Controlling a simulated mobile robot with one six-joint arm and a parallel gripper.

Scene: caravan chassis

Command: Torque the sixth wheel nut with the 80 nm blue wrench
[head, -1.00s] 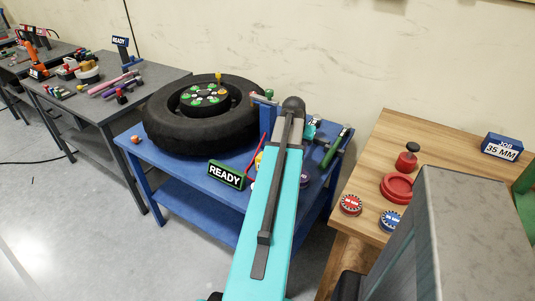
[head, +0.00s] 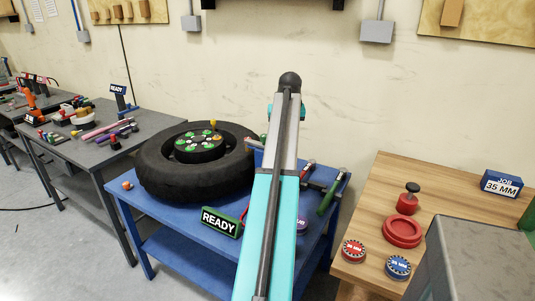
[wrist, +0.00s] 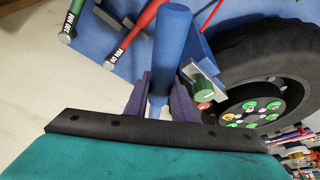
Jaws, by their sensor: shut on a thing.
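My gripper (wrist: 163,100) has its purple fingers shut on the blue wrench (wrist: 173,45), whose handle stands between them in the wrist view. My arm hides the gripper and this wrench in the head view. The car wheel (head: 166,181) lies flat on the blue table, and its hub (head: 200,147) carries several green-marked nuts. The wheel also shows in the wrist view (wrist: 255,52), right of the gripper and apart from it. A small yellow-topped piece (head: 213,124) stands up at the hub's far side.
A red 60 NM wrench (wrist: 137,32) and a green 100 NM wrench (wrist: 78,14) lie left of the held wrench. A READY sign (head: 221,222) stands on the blue table's front edge (head: 185,237). A wooden table (head: 372,208) with red parts stands at right.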

